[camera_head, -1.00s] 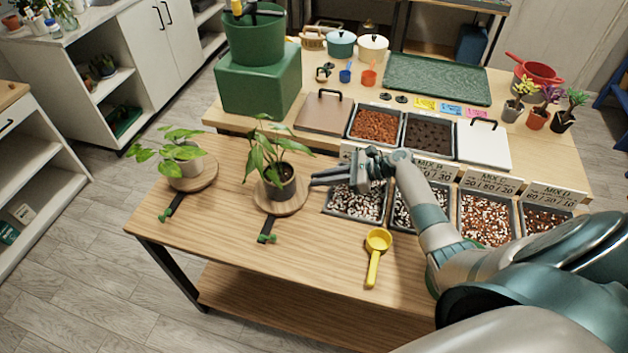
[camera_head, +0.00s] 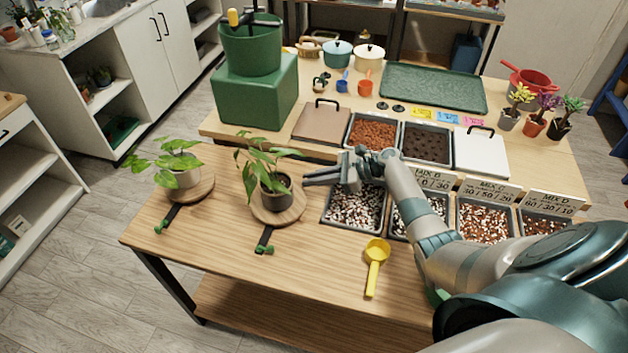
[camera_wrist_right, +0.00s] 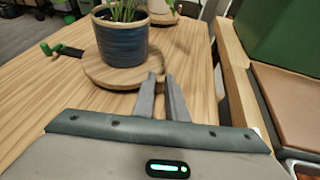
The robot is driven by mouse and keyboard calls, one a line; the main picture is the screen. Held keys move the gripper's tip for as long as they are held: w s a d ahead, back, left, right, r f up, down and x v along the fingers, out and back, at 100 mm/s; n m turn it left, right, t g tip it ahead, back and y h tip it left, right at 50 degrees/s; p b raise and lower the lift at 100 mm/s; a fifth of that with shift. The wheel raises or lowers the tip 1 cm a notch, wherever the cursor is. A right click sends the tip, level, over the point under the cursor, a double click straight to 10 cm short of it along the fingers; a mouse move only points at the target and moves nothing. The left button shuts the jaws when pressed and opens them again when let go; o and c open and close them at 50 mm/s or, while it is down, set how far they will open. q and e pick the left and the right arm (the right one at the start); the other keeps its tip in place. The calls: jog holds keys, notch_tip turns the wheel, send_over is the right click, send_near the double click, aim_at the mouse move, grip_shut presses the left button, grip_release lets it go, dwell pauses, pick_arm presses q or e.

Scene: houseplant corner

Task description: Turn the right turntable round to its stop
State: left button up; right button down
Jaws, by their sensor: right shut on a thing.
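The right turntable (camera_head: 296,212) is a round wooden disc bearing a leafy plant in a dark blue pot (camera_head: 275,188). It also shows in the wrist view (camera_wrist_right: 95,73). A dark bar with a green end (camera_head: 265,246) sticks out at its front. My right gripper (camera_head: 306,178) is at the disc's right back edge. In the wrist view its fingers (camera_wrist_right: 160,77) are shut on a small wooden nub at the rim, mostly hidden between them. The left turntable (camera_head: 203,190) carries another plant in a pale pot and has a similar bar. My left gripper is out of view.
Mix trays (camera_head: 355,209) stand close to the right of the turntable, below my right arm. A yellow scoop (camera_head: 375,262) lies in front of them. A green block (camera_head: 257,95) and a brown lid (camera_head: 322,124) are behind. The table's front left is clear.

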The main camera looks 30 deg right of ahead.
jog(key=shift+w+d+r, duration=0.1)
jog(key=shift+d, duration=0.05)
jog(key=c, duration=1.8)
grip_release()
jog(key=shift+o, duration=0.2)
jog(key=b+v, duration=0.3)
jog(key=v, duration=1.4)
jog(key=shift+d+b, duration=0.15)
jog(key=shift+b, duration=0.2)
